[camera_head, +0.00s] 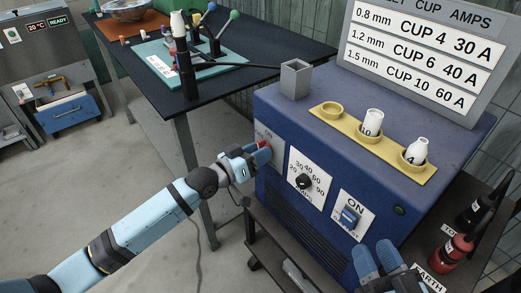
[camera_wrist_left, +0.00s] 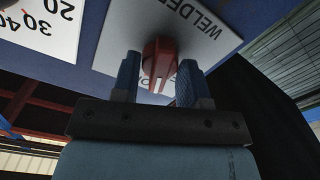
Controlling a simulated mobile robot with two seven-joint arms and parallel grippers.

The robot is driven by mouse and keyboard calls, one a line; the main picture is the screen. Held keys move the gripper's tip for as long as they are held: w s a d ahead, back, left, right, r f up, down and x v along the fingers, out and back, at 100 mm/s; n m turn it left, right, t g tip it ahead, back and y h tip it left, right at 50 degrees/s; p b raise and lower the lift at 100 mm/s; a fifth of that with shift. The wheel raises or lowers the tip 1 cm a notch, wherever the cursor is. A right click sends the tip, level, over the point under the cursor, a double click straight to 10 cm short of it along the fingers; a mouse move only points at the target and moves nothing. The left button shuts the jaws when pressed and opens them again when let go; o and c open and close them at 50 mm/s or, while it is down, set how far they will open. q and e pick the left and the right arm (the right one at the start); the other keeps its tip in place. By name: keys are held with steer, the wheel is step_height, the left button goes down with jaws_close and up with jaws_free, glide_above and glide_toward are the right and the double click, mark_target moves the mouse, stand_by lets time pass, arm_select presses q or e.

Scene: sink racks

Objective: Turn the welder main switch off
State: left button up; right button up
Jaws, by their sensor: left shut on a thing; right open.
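The welder (camera_head: 330,150) is a blue box with white label plates on its front face. The main switch is a red rotary knob (camera_head: 265,144) on a white plate (camera_head: 269,134) at the left end of that face. In the left wrist view the red knob (camera_wrist_left: 160,52) sits between the two blue fingers, with part of "WELDER" readable on its plate (camera_wrist_left: 203,26). My left gripper (camera_head: 258,152) is shut on the red knob; the fingers hide part of it in the head view. My right gripper (camera_head: 378,258) is open and empty, low in front of the welder's right side.
An amps dial (camera_head: 304,182) and a blue rocker switch (camera_head: 349,216) are on the same face. A yellow cup rack (camera_head: 372,143) and grey square holder (camera_head: 295,78) stand on top. A dark bench (camera_head: 270,48) is behind left.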

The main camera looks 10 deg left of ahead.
arm_select(q)
steer(key=n+p, duration=0.2)
steer(key=n, duration=0.4)
steer(key=shift+p, duration=0.35)
arm_select(e)
step_height(320, 180, down, 6)
steer(key=d+g+h, duration=0.2)
steer(key=shift+g, duration=0.3)
steer(key=shift+s+d+r, duration=0.1)
arm_select(q)
steer(key=o, duration=0.7)
steer(key=shift+c, duration=0.2)
arm_select(e)
steer(key=shift+r, duration=0.15)
